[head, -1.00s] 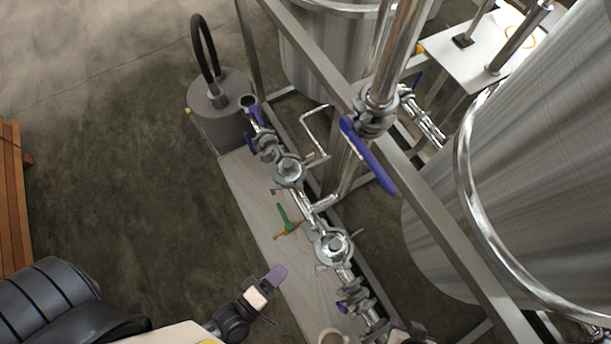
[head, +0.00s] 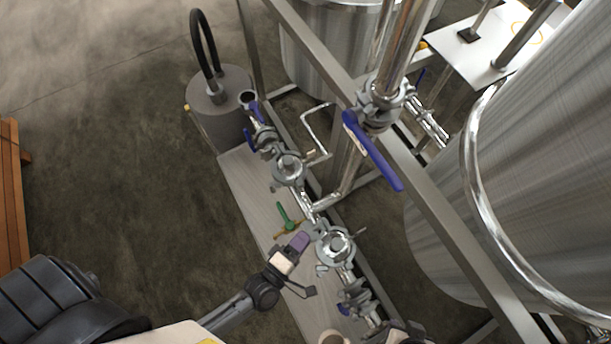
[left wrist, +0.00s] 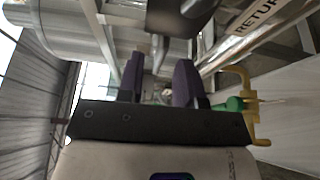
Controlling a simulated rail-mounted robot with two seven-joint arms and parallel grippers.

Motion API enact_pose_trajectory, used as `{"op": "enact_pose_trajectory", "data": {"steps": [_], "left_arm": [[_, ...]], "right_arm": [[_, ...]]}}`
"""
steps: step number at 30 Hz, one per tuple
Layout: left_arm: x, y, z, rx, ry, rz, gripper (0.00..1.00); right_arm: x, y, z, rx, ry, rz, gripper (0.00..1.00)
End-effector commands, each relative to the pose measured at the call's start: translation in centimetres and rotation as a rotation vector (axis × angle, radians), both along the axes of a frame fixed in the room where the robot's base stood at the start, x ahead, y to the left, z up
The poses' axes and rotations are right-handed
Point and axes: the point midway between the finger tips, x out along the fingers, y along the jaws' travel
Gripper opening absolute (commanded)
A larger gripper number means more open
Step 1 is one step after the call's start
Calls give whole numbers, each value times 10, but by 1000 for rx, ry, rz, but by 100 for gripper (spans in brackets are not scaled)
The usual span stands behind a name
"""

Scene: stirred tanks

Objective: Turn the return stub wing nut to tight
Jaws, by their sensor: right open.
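My left gripper (head: 300,241) has purple fingertips and points at the pipe row, right beside a clamped round fitting (head: 336,245). In the left wrist view its two purple fingers (left wrist: 158,80) stand apart. A pipe marked "RETUR…" (left wrist: 258,18) runs at upper right of that view. My right gripper (head: 402,334) is only partly in view at the bottom edge of the head view. The wing nut's setting cannot be made out.
A green-handled yellow piece (head: 286,218) sits close by the left gripper; it also shows in the left wrist view (left wrist: 240,104). A blue lever (head: 372,152) and frame rail (head: 425,170) stand to the right. A large tank (head: 540,170) fills the right side.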

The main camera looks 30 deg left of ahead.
Motion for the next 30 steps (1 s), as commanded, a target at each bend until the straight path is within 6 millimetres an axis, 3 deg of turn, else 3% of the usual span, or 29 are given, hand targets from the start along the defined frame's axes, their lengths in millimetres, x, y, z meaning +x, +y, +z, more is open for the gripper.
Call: {"op": "enact_pose_trajectory", "data": {"steps": [7, 18, 28, 30], "left_arm": [[17, -3, 0, 0, -1, 0, 33], [19, -3, 0, 0, 0, -1, 32], [19, -3, 0, 0, 0, -1, 0], [19, -3, 0, 0, 0, -1, 0]], "right_arm": [[0, -2, -1, -8, 0, 5, 43], [0, -3, -1, -11, 0, 7, 43], [0, -1, -1, -4, 0, 2, 43], [0, -1, -1, -3, 1, 1, 43]]}}
